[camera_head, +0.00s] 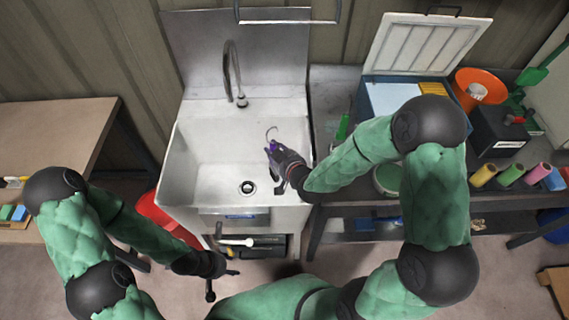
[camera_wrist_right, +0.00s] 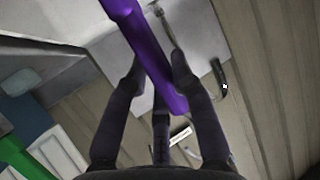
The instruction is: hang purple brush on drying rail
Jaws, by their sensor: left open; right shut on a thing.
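The purple brush (camera_head: 272,147) is in my right gripper (camera_head: 278,163), over the sink basin. A thin curved hook shows at its upper end. In the right wrist view, the purple handle (camera_wrist_right: 150,52) runs diagonally between the gripper fingers (camera_wrist_right: 156,80), which are shut on it. The bristle end cannot be made out. The drying rail (camera_head: 288,21), a thin metal bar, is at the top edge of the head view, above the sink's backsplash and apart from the brush. My left gripper (camera_head: 224,282) is open and empty, low in front of the sink.
The white sink (camera_head: 190,150) has a tall curved tap (camera_head: 233,75) at its back. At right, a bench holds an open-lidded box (camera_head: 395,98), an orange bowl (camera_head: 490,82) and several coloured rolls (camera_head: 510,175). A wooden table (camera_head: 60,130) stands at left.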

